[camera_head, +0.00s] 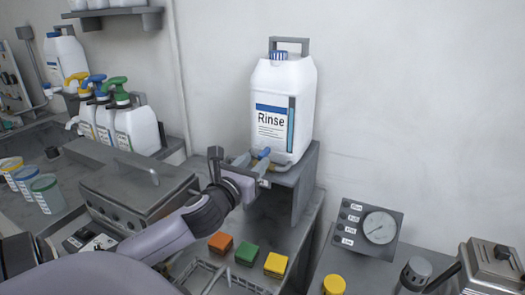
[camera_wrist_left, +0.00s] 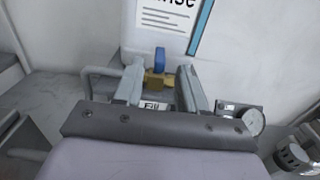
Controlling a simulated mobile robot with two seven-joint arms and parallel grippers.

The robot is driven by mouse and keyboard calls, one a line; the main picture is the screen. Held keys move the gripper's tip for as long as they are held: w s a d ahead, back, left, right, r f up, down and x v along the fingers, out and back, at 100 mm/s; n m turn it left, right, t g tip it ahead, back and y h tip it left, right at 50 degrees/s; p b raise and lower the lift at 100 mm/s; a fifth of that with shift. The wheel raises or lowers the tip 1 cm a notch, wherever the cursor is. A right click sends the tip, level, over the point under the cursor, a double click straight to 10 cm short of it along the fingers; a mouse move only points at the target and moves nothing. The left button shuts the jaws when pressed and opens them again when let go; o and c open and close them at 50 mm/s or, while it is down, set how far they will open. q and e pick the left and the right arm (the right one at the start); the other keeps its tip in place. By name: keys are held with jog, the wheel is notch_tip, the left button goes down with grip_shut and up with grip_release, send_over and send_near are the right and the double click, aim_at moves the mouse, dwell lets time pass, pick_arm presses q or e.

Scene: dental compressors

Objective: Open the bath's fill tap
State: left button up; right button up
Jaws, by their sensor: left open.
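The fill tap (camera_wrist_left: 158,80) has a brass body and an upright blue lever (camera_wrist_left: 159,59), with a label reading "Fill" below it. In the head view the blue lever (camera_head: 264,153) shows small at the foot of the white Rinse canister (camera_head: 268,118), which stands on a grey stand (camera_head: 300,172). My left gripper (camera_head: 250,161) is at the front of this stand. In the left wrist view its open fingers (camera_wrist_left: 162,85) stand either side of the tap, with nothing gripped; contact cannot be told. The closed grey metal bath (camera_head: 125,195) with a lid handle is left of the stand. My right gripper is not in view.
Orange, green and yellow blocks (camera_head: 246,251) lie on the bench below my arm. A gauge panel (camera_head: 365,228) and a yellow knob (camera_head: 334,285) are at the right. The wall is close behind the canister.

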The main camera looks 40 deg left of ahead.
aim_at(260, 157)
pick_arm(q)
jog(key=shift+p+x, duration=0.35)
jog(key=shift+x, duration=2.75)
grip_shut()
